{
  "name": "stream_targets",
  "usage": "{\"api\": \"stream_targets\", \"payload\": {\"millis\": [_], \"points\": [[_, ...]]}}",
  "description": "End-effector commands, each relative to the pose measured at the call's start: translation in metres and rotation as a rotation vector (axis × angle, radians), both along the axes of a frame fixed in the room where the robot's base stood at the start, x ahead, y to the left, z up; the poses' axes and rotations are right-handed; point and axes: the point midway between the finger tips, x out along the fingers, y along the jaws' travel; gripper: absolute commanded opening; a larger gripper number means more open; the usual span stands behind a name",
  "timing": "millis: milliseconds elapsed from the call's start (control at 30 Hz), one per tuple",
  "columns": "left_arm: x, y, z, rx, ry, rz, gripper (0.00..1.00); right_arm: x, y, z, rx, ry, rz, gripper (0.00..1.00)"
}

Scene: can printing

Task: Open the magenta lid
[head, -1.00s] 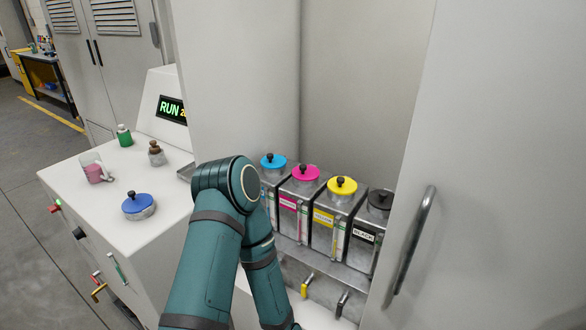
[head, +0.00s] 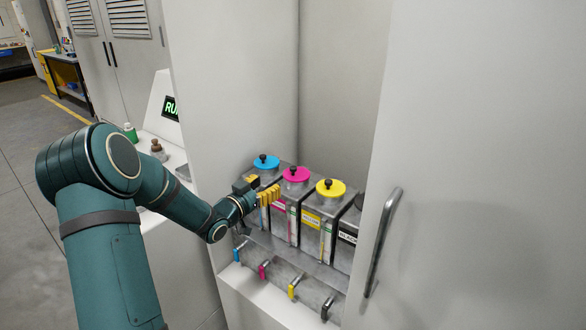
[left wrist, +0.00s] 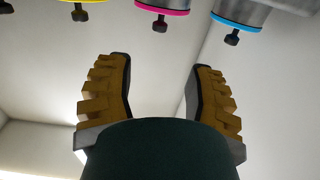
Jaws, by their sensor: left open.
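The magenta lid (head: 296,174) sits closed on its metal ink tank (head: 285,220), with a black knob on top. It stands between the cyan lid (head: 266,162) and the yellow lid (head: 330,188). My left gripper (head: 263,192) is open and empty, in front of the cyan and magenta tanks and a little below the lids. In the left wrist view, which appears upside down, the magenta lid (left wrist: 162,9) and its knob show at the top, beyond the spread yellow fingers (left wrist: 160,95). My right gripper is not in view.
The cabinet door (head: 470,170) with its handle (head: 383,240) stands at the right. The black tank (head: 347,232) is partly hidden by it. Several coloured taps (head: 292,290) stick out below the tanks. A counter with bottles (head: 158,150) lies at the left.

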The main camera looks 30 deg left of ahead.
Motion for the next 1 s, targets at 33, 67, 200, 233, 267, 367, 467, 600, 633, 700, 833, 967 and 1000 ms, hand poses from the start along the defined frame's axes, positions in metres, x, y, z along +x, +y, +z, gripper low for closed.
{"api": "stream_targets", "payload": {"millis": [33, 67, 200, 233, 267, 367, 467, 600, 633, 700, 833, 967, 1000], "points": [[0.008, -0.001, -0.001, -0.001, 0.0, -0.002, 0.54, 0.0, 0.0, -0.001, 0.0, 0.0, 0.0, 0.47], [0.012, -0.002, -0.001, -0.001, 0.001, -0.002, 0.54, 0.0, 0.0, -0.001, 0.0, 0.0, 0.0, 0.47], [0.039, -0.005, -0.002, -0.003, 0.001, -0.002, 0.54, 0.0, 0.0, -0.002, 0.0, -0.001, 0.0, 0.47], [0.045, -0.005, -0.002, -0.003, 0.001, -0.003, 0.54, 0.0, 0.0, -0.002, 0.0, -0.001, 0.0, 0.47], [0.051, -0.006, -0.002, -0.003, 0.001, -0.003, 0.54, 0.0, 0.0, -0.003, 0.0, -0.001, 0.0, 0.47], [0.071, -0.007, -0.002, -0.003, 0.001, -0.001, 0.54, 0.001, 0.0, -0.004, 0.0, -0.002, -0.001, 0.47], [0.089, -0.009, -0.002, -0.003, 0.001, -0.002, 0.54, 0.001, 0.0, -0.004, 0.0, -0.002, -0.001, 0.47], [0.11, -0.011, -0.002, -0.003, 0.003, -0.001, 0.54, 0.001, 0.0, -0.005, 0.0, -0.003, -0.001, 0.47], [0.113, -0.011, -0.002, -0.003, 0.004, -0.001, 0.54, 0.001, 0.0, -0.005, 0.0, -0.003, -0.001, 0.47], [0.12, -0.011, -0.002, -0.003, 0.003, 0.0, 0.54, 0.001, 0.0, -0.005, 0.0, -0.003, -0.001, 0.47], [0.127, -0.011, -0.002, -0.004, 0.005, 0.0, 0.54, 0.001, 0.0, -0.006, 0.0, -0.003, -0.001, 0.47], [0.128, -0.011, -0.002, -0.004, 0.005, 0.001, 0.54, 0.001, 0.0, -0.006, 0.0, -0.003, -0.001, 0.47], [0.128, -0.011, -0.002, -0.004, 0.005, 0.001, 0.54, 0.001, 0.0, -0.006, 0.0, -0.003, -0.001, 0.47]]}}
